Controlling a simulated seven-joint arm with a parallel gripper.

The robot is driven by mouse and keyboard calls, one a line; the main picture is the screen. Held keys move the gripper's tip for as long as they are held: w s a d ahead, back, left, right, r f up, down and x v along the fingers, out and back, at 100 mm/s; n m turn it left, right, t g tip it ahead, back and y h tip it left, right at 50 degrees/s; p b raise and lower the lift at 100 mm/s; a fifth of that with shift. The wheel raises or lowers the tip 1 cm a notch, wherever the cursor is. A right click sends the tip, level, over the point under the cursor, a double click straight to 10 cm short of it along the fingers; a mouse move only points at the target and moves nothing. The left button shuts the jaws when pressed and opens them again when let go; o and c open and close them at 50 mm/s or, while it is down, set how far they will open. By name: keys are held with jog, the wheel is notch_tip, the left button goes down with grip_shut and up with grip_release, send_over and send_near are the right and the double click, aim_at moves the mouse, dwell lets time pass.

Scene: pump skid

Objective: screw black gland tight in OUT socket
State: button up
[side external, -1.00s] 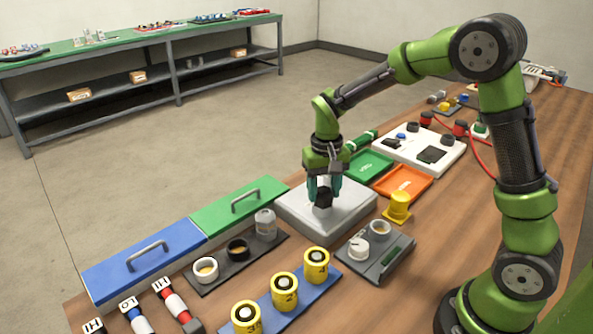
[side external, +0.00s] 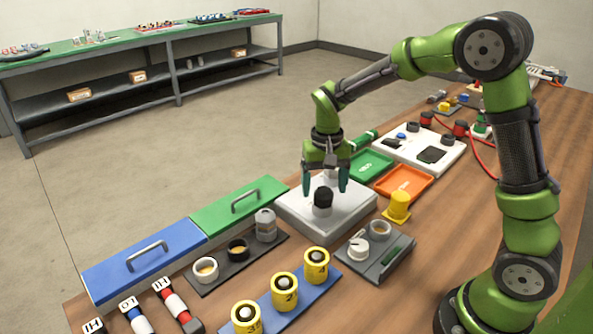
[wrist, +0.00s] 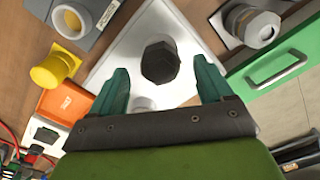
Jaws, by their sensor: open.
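The black gland (side external: 323,197) stands upright on the pale grey block (side external: 349,219), and its socket is hidden beneath it. In the wrist view the gland (wrist: 160,62) shows as a dark hexagonal cap on the white plate (wrist: 190,32), just beyond the fingertips. My gripper (side external: 325,188) is open and above the gland, its green fingers spread to either side and apart from it. The wrist view also shows my gripper (wrist: 163,82) with nothing between the fingers. I cannot read an OUT label or tell how tightly the gland sits.
A grey tray (side external: 238,264) with several fittings lies left of the block. A yellow part (side external: 398,204) and a grey fixture (side external: 374,256) stand at its right. Green (side external: 368,164) and orange (side external: 403,182) trays lie behind. Blue (side external: 143,258) and green (side external: 238,204) lidded boxes line the left edge.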

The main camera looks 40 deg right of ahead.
notch_tip(320, 180, up, 15)
jog(key=s+a+n+t+y, duration=0.1)
jog(key=s+a+t, duration=0.1)
jog(key=s, duration=0.6)
jog(key=s+a+f+n+t+y, duration=0.1)
jog(key=s+a+n+t, duration=0.1)
jog(key=s+t, duration=0.3)
jog(key=s, duration=0.4)
jog(key=shift+a+f, duration=0.15)
jog(key=shift+a, duration=0.25)
jog(key=shift+s, duration=0.1)
dwell(0.5)
